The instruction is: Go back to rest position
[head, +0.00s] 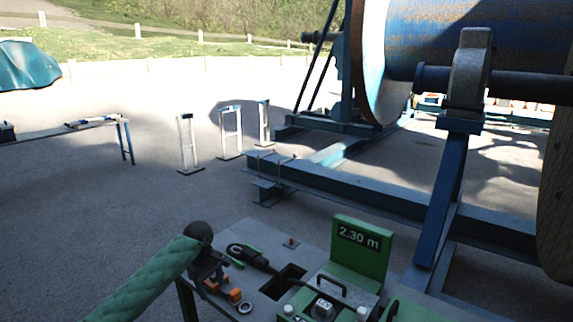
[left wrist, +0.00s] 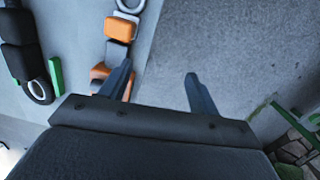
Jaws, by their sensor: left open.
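My left gripper (head: 207,280) is above the left part of the grey work table (head: 262,236), at the end of my green-sleeved arm. In the left wrist view its two fingers (left wrist: 157,70) are apart, with only bare grey surface between them. An orange and grey fitting (left wrist: 119,28) lies just beyond the left finger, and a second orange piece (left wrist: 99,72) is partly behind that finger. Whether the finger touches it I cannot tell. My right gripper is not in view.
A black hooked tool (head: 252,258) lies on the table beside a dark square opening. A green display (head: 361,248) reading "2.30 m" stands right of it. A blue reel stand (head: 345,187) with a large drum (head: 440,35) rises behind.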

